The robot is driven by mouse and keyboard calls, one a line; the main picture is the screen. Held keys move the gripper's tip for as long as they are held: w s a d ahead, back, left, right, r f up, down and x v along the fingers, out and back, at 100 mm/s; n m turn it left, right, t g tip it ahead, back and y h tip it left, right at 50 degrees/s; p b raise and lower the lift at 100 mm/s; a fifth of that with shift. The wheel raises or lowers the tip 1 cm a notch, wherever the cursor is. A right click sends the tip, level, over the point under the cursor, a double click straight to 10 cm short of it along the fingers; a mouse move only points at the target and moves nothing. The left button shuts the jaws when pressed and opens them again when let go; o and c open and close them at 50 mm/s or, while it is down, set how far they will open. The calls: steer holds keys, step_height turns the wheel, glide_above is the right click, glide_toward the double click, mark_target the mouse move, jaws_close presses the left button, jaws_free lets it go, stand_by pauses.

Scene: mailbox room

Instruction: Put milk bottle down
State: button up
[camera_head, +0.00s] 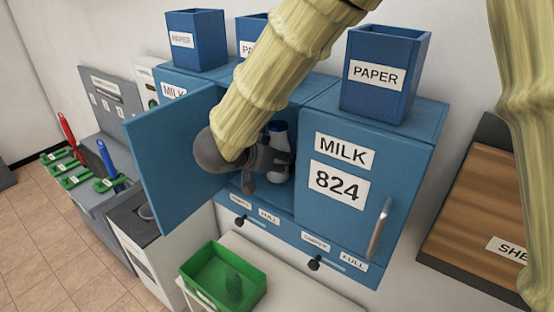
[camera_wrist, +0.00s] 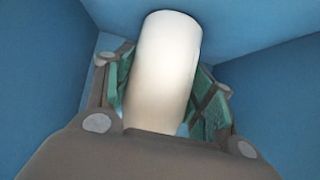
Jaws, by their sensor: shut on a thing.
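A milk bottle (camera_head: 277,141), white with a dark blue cap, is inside the open blue milk box (camera_head: 285,213). My gripper (camera_head: 268,166) reaches into the box and is shut on the bottle. In the wrist view, the green-padded fingers of my gripper (camera_wrist: 165,100) lie on both sides of the white bottle (camera_wrist: 165,62), with blue walls around it. The bottle looks about upright in the head view. Its lower part is partly hidden by my gripper, so I cannot tell whether it touches the box floor.
The open blue door (camera_head: 172,165) stands left of my arm. The closed box "MILK 824" (camera_head: 335,220) is on the right, with a blue paper bin (camera_head: 383,98) on top. A green tray (camera_head: 222,277) sits below. A wooden shelf (camera_head: 490,205) is at right.

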steer(key=shift+d+f, duration=0.1)
steer(key=shift+f, duration=0.05)
steer(key=o, duration=1.5)
steer(key=shift+o, duration=0.2)
steer(key=shift+r, duration=0.25)
steer(key=v, duration=1.1)
steer(key=shift+s+a+r+p, duration=0.15)
steer(key=shift+s+a+p, duration=0.05)
steer(key=shift+s+p, duration=0.1)
